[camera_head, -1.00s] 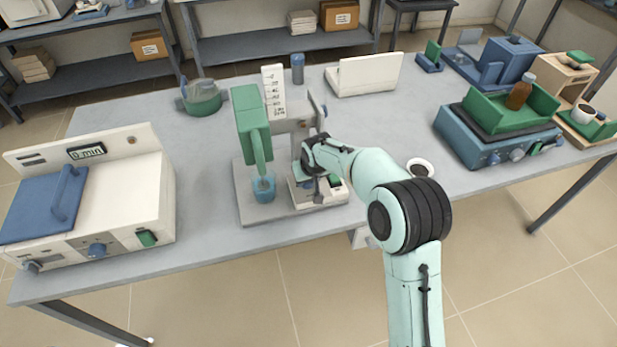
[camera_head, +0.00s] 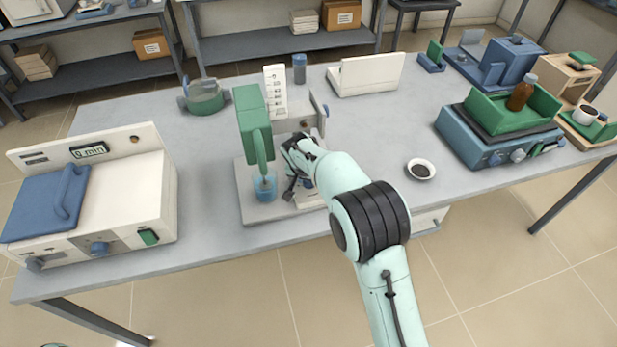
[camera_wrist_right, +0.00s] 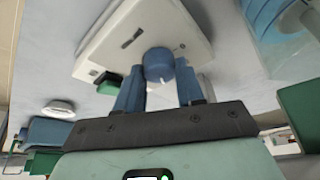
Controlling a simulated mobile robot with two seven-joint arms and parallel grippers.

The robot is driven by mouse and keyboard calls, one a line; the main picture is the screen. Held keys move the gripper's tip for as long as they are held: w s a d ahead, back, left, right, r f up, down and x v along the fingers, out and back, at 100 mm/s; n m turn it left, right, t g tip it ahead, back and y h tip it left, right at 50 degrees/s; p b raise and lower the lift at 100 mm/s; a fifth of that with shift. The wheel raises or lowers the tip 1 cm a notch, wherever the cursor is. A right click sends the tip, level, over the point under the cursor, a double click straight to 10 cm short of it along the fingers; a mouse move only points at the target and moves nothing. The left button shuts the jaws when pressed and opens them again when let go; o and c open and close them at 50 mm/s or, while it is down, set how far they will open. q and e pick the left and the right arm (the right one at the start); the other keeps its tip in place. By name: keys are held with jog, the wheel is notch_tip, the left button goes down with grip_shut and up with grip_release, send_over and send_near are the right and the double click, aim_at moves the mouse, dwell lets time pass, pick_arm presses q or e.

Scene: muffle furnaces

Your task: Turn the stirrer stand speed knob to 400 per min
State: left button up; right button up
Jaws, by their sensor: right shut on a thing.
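The stirrer stand (camera_head: 253,125) has a green head over a blue beaker (camera_head: 264,188) on a pale base. Its white control box (camera_head: 309,198) sits beside the beaker, mostly hidden by my right arm in the head view. In the right wrist view the blue speed knob (camera_wrist_right: 159,62) stands out from the white control box (camera_wrist_right: 112,42), with a small pale mark on it. My right gripper (camera_wrist_right: 161,88) is shut on the knob, one blue finger on each side. Any speed scale or reading is not legible.
A white furnace (camera_head: 125,190) with a blue door stands at the left. A white laptop-like case (camera_head: 367,75), a small dish (camera_head: 421,169) and a blue hotplate (camera_head: 497,140) are to the right. The table between the stand and hotplate is largely clear.

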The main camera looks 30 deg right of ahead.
dwell(0.3)
jog(key=o, duration=1)
jog(key=shift+o, duration=0.2)
jog(key=v, duration=1.3)
jog(key=shift+r, duration=0.2)
jog(key=shift+s+a, duration=0.1)
